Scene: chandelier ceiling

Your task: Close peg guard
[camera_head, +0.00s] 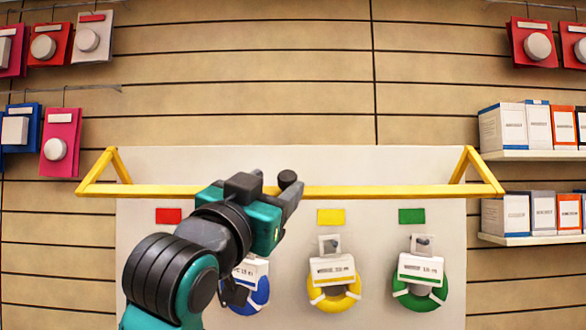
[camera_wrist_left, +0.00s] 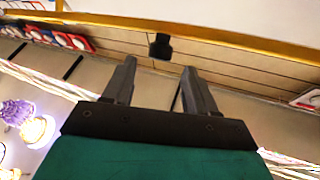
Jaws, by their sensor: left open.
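The peg guard (camera_head: 380,191) is a yellow bar across the white panel, with an angled arm at each end. It sits above the hanging rings in the head view. It also crosses the top of the left wrist view (camera_wrist_left: 225,40). A black knob (camera_head: 287,178) is on the bar near its middle. It shows in the left wrist view (camera_wrist_left: 160,46) just beyond the fingertips. My left gripper (camera_head: 278,190) is open in front of the bar's middle, with its fingers (camera_wrist_left: 158,72) apart and nothing between them. My right gripper is out of view.
A blue ring (camera_head: 261,296), partly hidden by my left arm, a yellow ring (camera_head: 335,303) and a green ring (camera_head: 418,301) hang on the white panel (camera_head: 375,260). Boxes on shelves (camera_head: 530,240) stand at the right. Packages (camera_head: 62,143) hang at the left.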

